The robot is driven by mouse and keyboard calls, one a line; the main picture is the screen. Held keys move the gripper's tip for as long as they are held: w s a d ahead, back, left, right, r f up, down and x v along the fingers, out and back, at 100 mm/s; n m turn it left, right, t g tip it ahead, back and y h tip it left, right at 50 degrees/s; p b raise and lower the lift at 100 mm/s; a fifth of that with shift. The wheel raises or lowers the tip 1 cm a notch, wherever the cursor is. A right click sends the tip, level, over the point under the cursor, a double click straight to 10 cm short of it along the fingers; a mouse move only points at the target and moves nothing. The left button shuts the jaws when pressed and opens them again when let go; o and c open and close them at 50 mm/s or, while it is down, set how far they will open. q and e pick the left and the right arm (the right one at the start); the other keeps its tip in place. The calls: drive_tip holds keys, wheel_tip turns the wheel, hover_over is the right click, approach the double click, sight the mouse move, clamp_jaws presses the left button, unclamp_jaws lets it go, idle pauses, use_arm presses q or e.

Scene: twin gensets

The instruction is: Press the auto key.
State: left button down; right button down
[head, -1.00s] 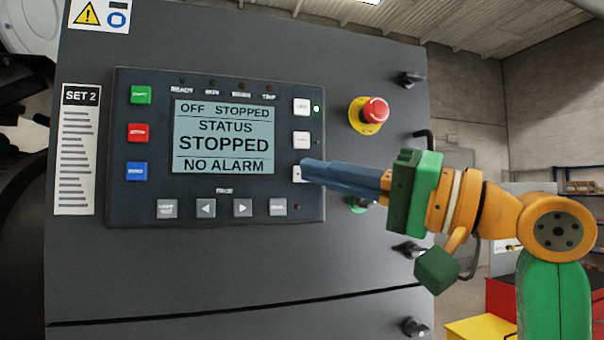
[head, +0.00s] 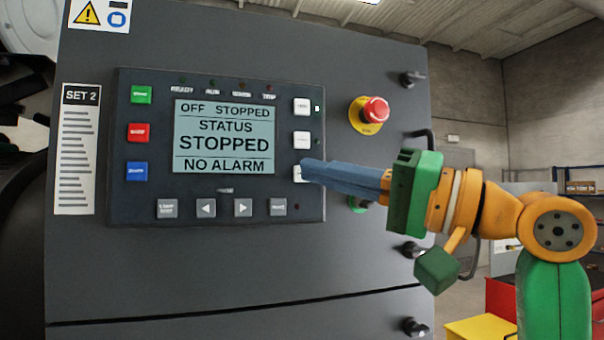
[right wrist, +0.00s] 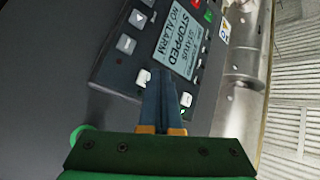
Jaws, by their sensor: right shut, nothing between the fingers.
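The control panel (head: 120,200) on the dark cabinet has a column of three white keys right of its screen. The upper key (head: 302,106) has a small green lamp beside it, and the middle key (head: 301,139) shows clear. The lowest key (head: 298,177) is partly covered by my right gripper (head: 308,170). I cannot read the key lettering, so which is auto is unclear. My right gripper is shut and empty, its tip at the lowest key; contact cannot be told. In the right wrist view its blue fingers (right wrist: 160,84) lie between two white keys. My left gripper is out of view.
The screen (head: 223,137) reads OFF STOPPED, STATUS STOPPED, NO ALARM. Grey keys (head: 243,208) run below it, and green, red and blue keys stand left. A red emergency stop (head: 375,110) on a yellow base projects right of the panel, above my right arm.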

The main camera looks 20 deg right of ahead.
drive_tip(key=shift+w+p, duration=0.3)
drive_tip(key=shift+w, duration=0.15)
drive_tip(key=shift+w+p, duration=0.4)
drive_tip(key=shift+w, duration=0.05)
idle(0.6)
drive_tip(key=shift+s, duration=0.1)
drive_tip(key=shift+s+b, duration=0.5)
drive_tip(key=shift+s, duration=0.25)
